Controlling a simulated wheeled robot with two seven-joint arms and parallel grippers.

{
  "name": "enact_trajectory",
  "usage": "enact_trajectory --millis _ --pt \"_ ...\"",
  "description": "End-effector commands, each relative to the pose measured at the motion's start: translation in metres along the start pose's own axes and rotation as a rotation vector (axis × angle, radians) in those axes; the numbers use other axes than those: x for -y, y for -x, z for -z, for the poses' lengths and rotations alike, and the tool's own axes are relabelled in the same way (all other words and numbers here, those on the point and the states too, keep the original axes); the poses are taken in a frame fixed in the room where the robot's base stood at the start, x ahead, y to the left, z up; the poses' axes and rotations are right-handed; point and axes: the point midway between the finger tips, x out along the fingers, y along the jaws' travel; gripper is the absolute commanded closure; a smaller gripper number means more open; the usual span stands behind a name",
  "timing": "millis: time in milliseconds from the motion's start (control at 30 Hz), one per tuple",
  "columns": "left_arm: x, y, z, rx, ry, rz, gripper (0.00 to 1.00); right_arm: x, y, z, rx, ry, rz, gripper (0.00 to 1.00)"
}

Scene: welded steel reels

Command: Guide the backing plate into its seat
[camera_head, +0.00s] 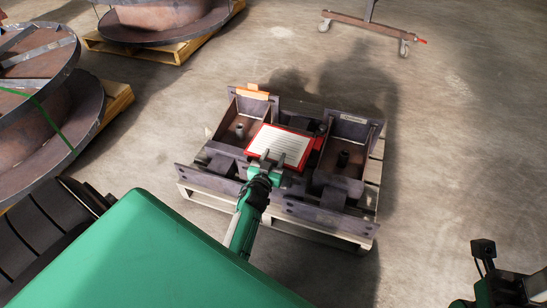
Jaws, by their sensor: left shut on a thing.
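The backing plate (288,146) appears to be the red-edged panel with a white lined face, above the middle of a dark welded steel fixture (330,110). My left gripper (267,161) is shut on the plate's near edge. The plate lies between the fixture's two open box-shaped bays. The gripper and plate hide what lies beneath, so I cannot tell whether the plate touches the fixture or which part is its seat. Part of my right arm's end (492,272) shows at the lower right corner; its fingers cannot be made out.
The fixture rests on a wooden pallet (330,238). Large rusty steel reels (50,140) stand on pallets at the left and upper left. A wheeled stand (365,24) is at the top. Bare concrete floor (460,140) lies open at the right.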

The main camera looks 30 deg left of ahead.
Motion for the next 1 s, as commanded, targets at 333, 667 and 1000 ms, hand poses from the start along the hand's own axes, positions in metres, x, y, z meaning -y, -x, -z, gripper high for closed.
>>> enact_trajectory --millis 333,667,1000 --pt "0.000 0.000 0.000 -0.001 0.000 0.000 0.40 0.000 0.000 0.000 0.000 0.000 0.000 0.64" --pt "0.000 0.001 0.000 0.000 0.000 0.000 0.40 0.000 -0.001 0.000 0.000 0.000 0.000 0.64" --pt "0.000 0.010 0.000 0.001 0.000 0.000 0.40 0.000 -0.005 0.000 0.000 0.000 0.000 0.64"
